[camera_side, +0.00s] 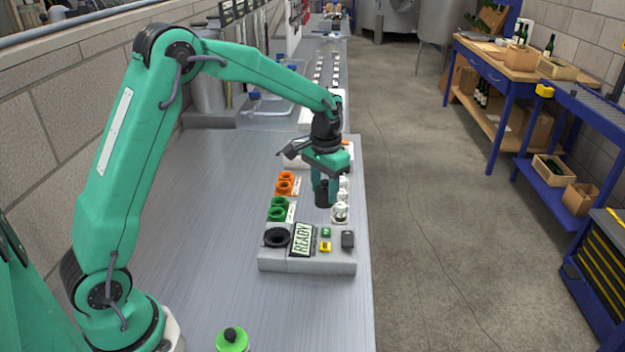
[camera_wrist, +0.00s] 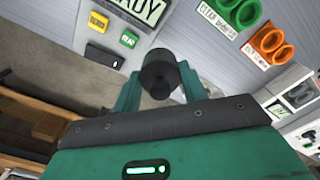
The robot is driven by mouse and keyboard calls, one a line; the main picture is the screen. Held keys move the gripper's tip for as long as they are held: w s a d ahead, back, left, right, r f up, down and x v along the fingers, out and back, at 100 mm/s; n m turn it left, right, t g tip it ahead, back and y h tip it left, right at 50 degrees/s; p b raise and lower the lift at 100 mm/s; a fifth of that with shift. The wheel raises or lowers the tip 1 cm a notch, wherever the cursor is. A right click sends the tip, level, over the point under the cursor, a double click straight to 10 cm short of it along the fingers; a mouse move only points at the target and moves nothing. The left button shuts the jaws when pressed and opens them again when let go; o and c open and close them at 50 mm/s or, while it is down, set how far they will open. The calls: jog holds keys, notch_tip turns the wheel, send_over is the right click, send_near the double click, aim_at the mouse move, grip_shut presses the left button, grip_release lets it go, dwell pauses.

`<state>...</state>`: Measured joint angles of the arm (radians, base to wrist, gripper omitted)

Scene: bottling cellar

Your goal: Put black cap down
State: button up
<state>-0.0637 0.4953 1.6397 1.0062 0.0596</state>
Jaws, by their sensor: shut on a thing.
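My gripper (camera_side: 325,178) is shut on the black cap (camera_side: 323,196) and holds it in the air above the bench, behind the grey station. In the wrist view the black cap (camera_wrist: 160,74) sits between the two green fingers of my gripper (camera_wrist: 160,90), with its round end visible. Nothing shows under the cap as touching it.
The grey station (camera_side: 305,264) has a black ring (camera_side: 277,237), a READY display (camera_side: 302,240) and small buttons. Green rings (camera_side: 278,208) and orange rings (camera_side: 285,183) stand behind it, with white fittings (camera_side: 340,212) to their right. A green-topped item (camera_side: 232,340) stands in front.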

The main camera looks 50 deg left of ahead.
jog(key=w+a+f, duration=0.1)
jog(key=a+f, duration=0.1)
jog(key=a, duration=0.1)
jog(key=w+a+f, duration=0.1)
jog(key=a, duration=0.2)
jog(key=w+a+f, duration=0.1)
jog(key=a+f, duration=0.1)
jog(key=shift+a+f, duration=0.3)
jog(key=shift+a, duration=0.1)
jog(key=shift+s, duration=0.1)
jog(key=shift+f, duration=2)
jog(key=shift+f, duration=0.1)
jog(key=o, duration=0.9)
jog(key=shift+o, duration=0.2)
